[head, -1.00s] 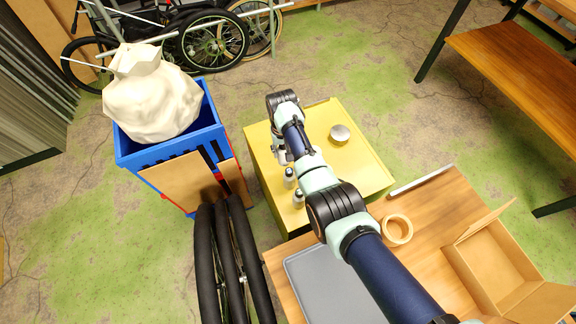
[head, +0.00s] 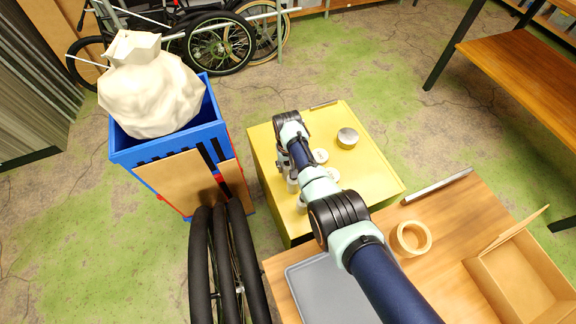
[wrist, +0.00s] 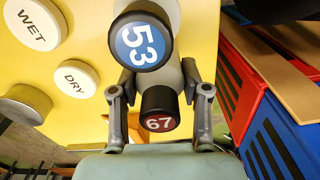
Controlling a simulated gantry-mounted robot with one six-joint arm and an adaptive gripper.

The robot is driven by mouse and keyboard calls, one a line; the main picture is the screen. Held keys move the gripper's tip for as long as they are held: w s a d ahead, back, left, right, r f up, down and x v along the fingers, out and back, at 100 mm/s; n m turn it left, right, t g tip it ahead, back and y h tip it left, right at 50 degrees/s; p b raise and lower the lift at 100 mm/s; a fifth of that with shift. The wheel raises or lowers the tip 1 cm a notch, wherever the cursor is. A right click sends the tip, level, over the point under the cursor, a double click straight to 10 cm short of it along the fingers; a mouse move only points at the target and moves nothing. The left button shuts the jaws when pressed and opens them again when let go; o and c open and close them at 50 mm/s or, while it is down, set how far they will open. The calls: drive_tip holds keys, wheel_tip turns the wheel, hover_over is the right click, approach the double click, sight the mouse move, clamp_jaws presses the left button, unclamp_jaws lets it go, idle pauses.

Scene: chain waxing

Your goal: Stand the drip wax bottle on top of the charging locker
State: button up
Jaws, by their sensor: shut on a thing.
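My gripper (wrist: 160,85) is shut on a bottle with a dark cap and a red disc marked 67 (wrist: 159,122), one finger on each side. A larger bottle with a blue disc marked 53 (wrist: 139,46) stands close beside it. Neither shows wording that says drip wax. In the head view, my arm partly hides the pale bottles (head: 301,206) on the yellow cabinet (head: 374,180). I cannot tell whether the held bottle is clear of the top. No label tells which unit is the charging locker.
White discs marked WET (wrist: 35,22) and DRY (wrist: 75,78) and a silver tin (head: 347,138) are on the yellow top. A blue and red bin (head: 170,150) with a white sack (head: 150,85) stands left. A wooden table (head: 440,215) holds a tape roll (head: 411,238) and open carton (head: 515,275).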

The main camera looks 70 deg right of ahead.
drive_tip(key=o, duration=1.2)
drive_tip(key=shift+f, duration=0.15)
wheel_tip(320, 180, up, 12)
drive_tip(key=p, duration=0.7)
drive_tip(key=shift+r, duration=0.2)
